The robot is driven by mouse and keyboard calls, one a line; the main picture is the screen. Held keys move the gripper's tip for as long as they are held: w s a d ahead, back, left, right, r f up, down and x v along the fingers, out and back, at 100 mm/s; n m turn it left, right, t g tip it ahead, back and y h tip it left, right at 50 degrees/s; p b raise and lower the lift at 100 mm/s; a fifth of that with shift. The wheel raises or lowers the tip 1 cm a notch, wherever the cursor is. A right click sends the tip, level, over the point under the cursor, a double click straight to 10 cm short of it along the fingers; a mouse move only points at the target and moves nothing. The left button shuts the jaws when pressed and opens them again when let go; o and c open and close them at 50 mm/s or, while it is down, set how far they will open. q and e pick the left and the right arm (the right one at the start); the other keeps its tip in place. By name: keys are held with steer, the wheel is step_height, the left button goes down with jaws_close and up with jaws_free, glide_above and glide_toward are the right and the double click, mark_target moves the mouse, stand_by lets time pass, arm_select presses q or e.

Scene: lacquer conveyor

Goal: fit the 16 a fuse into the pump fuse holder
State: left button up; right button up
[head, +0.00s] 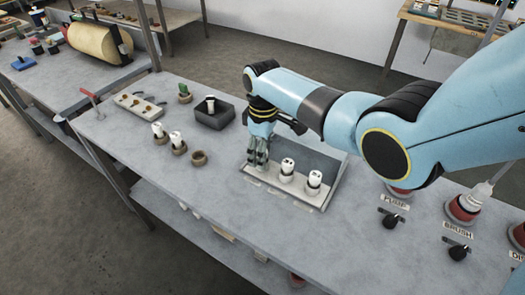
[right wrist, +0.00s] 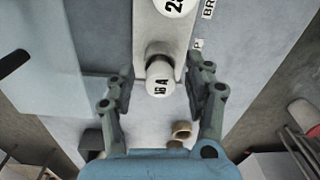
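My right gripper (head: 258,162) points down at the left end of the pale fuse holder strip (head: 265,184). In the right wrist view its fingers (right wrist: 160,88) are open, one on each side of a white fuse marked 16 A (right wrist: 159,80), with a visible gap on both sides. That fuse stands at the end of the strip, by a label starting with P (right wrist: 199,44); whether it is fully seated I cannot tell. In the head view the fingers largely hide it. Two more white fuses (head: 287,168) (head: 314,180) stand in the strip to the right. My left gripper is not in view.
White fuses (head: 158,129) (head: 176,141) stand in round brown holders left of the strip, beside an empty one (head: 199,158). A dark box (head: 214,115) stands behind them. Black knobs (head: 391,219) (head: 458,251) and red-based plugs are at the right. The bench front is clear.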

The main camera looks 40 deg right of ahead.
step_height(320, 180, up, 12)
stand_by(0.6)
stand_by(0.5)
